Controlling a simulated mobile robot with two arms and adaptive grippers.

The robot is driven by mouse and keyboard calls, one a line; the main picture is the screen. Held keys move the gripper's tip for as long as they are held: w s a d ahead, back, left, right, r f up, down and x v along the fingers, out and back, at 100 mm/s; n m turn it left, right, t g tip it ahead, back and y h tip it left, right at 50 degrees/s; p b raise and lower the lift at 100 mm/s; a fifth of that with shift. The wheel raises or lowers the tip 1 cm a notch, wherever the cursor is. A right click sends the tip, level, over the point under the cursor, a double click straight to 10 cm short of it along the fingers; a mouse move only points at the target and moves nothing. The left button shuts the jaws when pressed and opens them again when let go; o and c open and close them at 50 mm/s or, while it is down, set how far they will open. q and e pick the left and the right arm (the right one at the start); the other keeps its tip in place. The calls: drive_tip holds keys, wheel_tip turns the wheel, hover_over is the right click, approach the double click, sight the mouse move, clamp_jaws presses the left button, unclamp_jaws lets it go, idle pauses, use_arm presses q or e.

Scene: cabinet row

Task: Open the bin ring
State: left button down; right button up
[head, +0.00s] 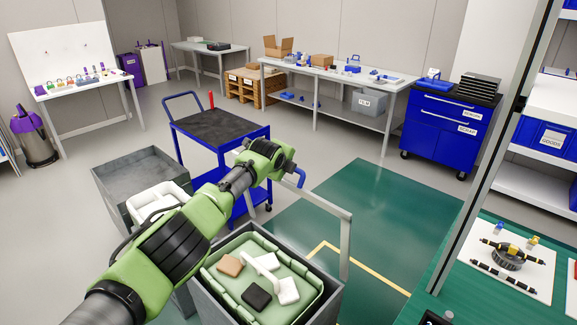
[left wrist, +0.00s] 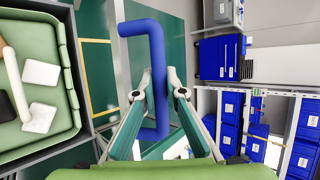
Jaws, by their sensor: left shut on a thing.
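The bin (head: 215,305) stands at the bottom centre of the head view, with a green liner (head: 250,243) inside. A grey ring frame (head: 325,202) stands raised, steeply angled, above the bin's rim. A blue handle (head: 300,178) is on its upper bar. My left gripper (head: 290,168) is at this handle. In the left wrist view the gripper's fingers (left wrist: 159,90) are shut on the blue handle (left wrist: 157,60), one on each side of its bar. The arm hides part of the frame in the head view. My right gripper is not in view.
The liner holds several brown, black and white pieces. A second grey bin (head: 125,165) stands to the left. A blue cart (head: 210,130) is behind my arm. A workbench (head: 495,270) and upright post are at right. The green floor (head: 375,215) is clear.

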use_arm(q)
drive_tip(key=c, duration=2)
unclamp_jaws()
drive_tip(key=shift+c, duration=0.2)
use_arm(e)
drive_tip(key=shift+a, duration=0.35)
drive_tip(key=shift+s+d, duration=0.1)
use_arm(q)
drive_tip(key=shift+v, duration=1.1)
drive_tip(key=v, duration=0.9)
drive_tip(key=shift+s, duration=0.3)
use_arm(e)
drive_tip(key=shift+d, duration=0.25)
use_arm(q)
drive_tip(key=shift+r, duration=0.1)
